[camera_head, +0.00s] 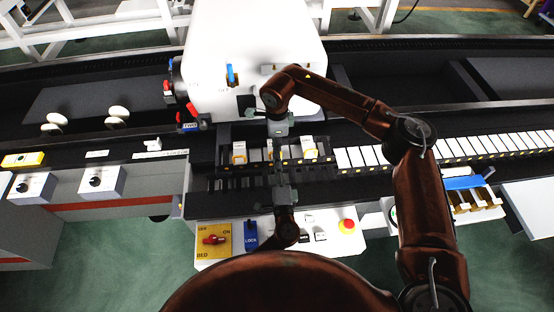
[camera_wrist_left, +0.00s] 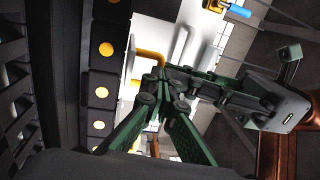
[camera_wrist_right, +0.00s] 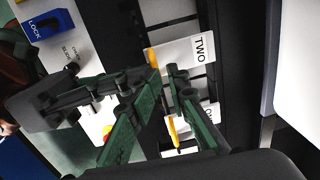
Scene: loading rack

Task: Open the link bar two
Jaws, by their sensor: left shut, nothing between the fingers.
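The white tag marked TWO (camera_wrist_right: 190,52), with a yellow edge, shows ahead of my right fingers in the right wrist view. The two grippers nearly meet and partly hide the rack.
A second white tag (camera_head: 309,147) sits to the right on the rack. A blue LOCK block (camera_head: 251,235), a yellow BED switch (camera_head: 214,240) and a red button (camera_head: 347,226) lie below. A large white housing (camera_head: 255,50) stands behind, close to my right arm.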

